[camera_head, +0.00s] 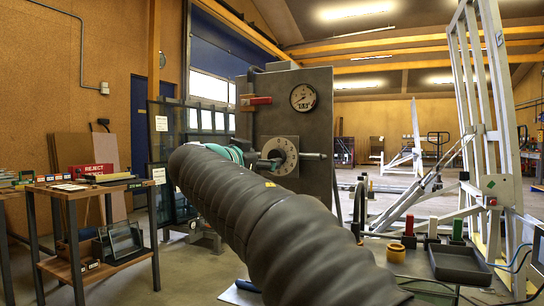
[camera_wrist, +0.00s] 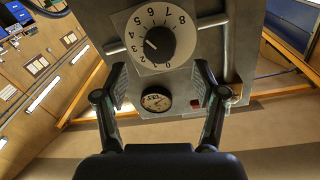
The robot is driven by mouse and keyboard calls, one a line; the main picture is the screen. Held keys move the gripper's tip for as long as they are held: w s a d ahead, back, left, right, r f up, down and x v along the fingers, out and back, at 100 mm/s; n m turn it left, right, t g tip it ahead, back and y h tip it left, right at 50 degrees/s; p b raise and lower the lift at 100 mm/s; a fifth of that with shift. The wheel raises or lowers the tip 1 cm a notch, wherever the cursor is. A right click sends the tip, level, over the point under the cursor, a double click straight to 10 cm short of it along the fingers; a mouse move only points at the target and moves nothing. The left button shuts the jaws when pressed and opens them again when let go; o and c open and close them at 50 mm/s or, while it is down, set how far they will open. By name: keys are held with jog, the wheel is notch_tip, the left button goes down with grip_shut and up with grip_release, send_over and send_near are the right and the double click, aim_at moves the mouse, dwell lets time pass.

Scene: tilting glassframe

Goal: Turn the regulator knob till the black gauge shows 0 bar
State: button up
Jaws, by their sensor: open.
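The regulator knob (camera_wrist: 160,43) is black, in the middle of a white numbered dial plate (camera_wrist: 137,20) on a grey panel; its white mark points near the 3 and 4. The dial plate also shows in the head view (camera_head: 289,151).
A red-handled valve (camera_head: 259,101) sits left of the gauge. A horizontal pipe (camera_head: 314,156) sticks out beside the dial. A workbench (camera_head: 75,190) with a red reject sign stands left. A white tilting frame (camera_head: 490,90) and a dark tray (camera_head: 460,264) stand right.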

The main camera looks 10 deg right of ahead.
jog(key=x, duration=0.5)
jog(key=shift+w+d+p, duration=0.25)
jog(key=shift+w+p, duration=0.05)
jog(key=shift+p, duration=0.1)
jog(key=c, duration=1.1)
